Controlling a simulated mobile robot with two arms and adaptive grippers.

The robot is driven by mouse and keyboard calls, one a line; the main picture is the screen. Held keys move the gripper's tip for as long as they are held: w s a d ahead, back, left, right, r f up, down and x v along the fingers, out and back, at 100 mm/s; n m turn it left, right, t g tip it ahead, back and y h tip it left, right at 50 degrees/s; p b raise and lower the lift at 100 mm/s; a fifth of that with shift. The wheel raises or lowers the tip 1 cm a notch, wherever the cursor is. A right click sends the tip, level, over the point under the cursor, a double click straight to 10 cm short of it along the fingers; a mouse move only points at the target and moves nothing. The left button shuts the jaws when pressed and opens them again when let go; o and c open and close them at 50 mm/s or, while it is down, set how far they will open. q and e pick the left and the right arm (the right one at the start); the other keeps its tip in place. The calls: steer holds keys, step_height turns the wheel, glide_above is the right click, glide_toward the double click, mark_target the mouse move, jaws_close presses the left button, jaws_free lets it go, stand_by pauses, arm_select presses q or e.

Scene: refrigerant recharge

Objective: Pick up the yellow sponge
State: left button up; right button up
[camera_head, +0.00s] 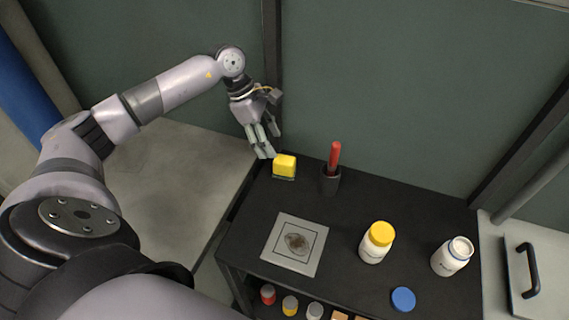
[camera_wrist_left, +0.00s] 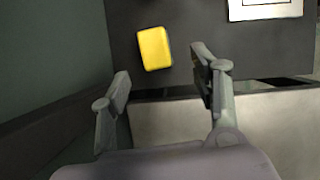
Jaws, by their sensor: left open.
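The yellow sponge (camera_head: 285,165) sits on the back left corner of the black table, with a dark layer at its base. It also shows in the left wrist view (camera_wrist_left: 154,48), ahead of the fingers. My left gripper (camera_head: 266,152) is just left of the sponge and above the table's left edge. In the left wrist view the gripper (camera_wrist_left: 160,88) has its fingers spread apart with nothing between them. The sponge lies beyond the fingertips, not between them. My right gripper is in neither view.
Right of the sponge stands a red-handled tool (camera_head: 334,156) in a dark holder (camera_head: 330,180). A grey plate (camera_head: 272,238) with a brown patch, a yellow-capped bottle (camera_head: 374,246), an open white bottle (camera_head: 448,261) and a blue lid (camera_head: 403,299) are on the table (camera_head: 345,275). A green wall (camera_head: 400,90) stands behind.

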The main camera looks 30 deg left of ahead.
mark_target(283, 159)
arm_select(q)
steer(key=x, duration=0.4)
steer(key=shift+p, duration=0.35)
steer(key=p+x, duration=0.1)
steer(key=x, duration=0.3)
steer(key=shift+w+p, duration=0.4)
steer(key=shift+w+d+f, duration=0.1)
steer(key=shift+d+f, duration=0.05)
steer(key=shift+f, duration=0.35)
steer(key=shift+c, duration=1.3)
steer(key=c, duration=1)
steer(key=shift+r, duration=0.1)
